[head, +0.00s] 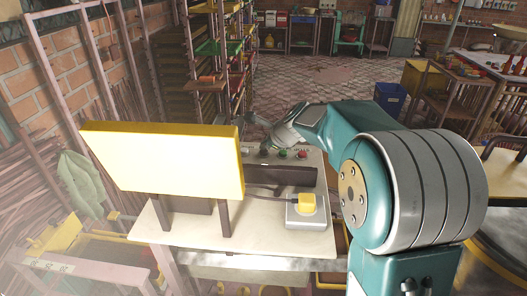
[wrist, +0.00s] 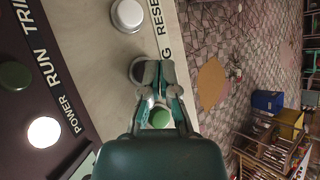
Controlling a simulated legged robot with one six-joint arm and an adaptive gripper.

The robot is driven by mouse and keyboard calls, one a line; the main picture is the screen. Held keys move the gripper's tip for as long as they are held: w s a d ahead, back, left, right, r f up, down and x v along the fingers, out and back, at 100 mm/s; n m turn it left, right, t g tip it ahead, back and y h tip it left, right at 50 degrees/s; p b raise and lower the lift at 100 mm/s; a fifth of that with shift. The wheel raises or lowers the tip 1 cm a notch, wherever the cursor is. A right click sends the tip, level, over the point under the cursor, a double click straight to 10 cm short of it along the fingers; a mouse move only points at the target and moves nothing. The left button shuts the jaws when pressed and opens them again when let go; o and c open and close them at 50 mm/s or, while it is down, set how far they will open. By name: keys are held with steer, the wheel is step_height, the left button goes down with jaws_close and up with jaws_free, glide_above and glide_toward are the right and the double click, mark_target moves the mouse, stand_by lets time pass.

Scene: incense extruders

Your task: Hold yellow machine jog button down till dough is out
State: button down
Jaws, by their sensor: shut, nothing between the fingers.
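The yellow machine's large yellow housing (head: 165,160) stands over a cream worktop in the head view. Its control panel lies behind, with a green button (head: 283,155) and a red button (head: 301,155). In the wrist view, my gripper (wrist: 160,76) is shut and empty over the pale panel strip. Its tips overlap the edge of a dark-ringed button (wrist: 136,69), next to a label of which only a final "G" shows. Whether they touch or press it I cannot tell. A green button (wrist: 159,118) shows between the finger links. No dough can be made out.
A pale button (wrist: 128,14) sits near the RESET label. A lit white POWER lamp (wrist: 44,132) and a dark green button (wrist: 14,75) are on the dark strip. A grey box with a yellow top (head: 307,203) sits on the worktop. Tiled floor (head: 320,75) beyond is open.

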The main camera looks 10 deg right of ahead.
mark_target(265, 152)
steer(key=shift+f, duration=0.55)
stand_by(0.4)
stand_by(3.0)
steer(key=shift+r, duration=0.95)
steer(key=shift+r, duration=2.55)
